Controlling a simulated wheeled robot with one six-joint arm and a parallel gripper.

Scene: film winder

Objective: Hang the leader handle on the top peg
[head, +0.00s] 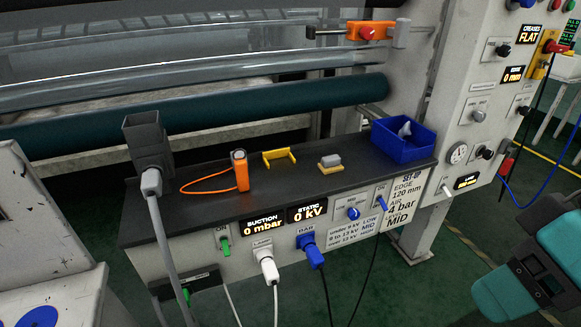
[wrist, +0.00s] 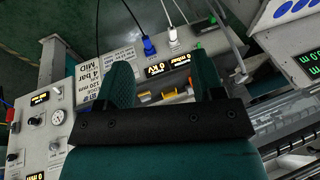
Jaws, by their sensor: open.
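I cannot tell for sure which piece is the leader handle, and no piece stands out clearly as the top peg. A yellow U-shaped piece (head: 279,158) lies on the dark shelf. To its left stands an orange piece with a cord loop (head: 241,171). An orange block with a red knob (head: 366,31) sits on a bar at the top. A yellow plate with a red part (head: 553,48) is on the right-hand panel. My gripper (wrist: 164,85) is open and empty in the wrist view, its teal fingers apart and pointing toward the shelf front.
The dark shelf (head: 215,205) also holds a grey holder (head: 150,150), a grey-and-yellow block (head: 330,162) and a blue bin (head: 402,148). Cables hang from its front. The film rollers (head: 200,120) run behind it. Green floor (head: 460,230) is open at the right.

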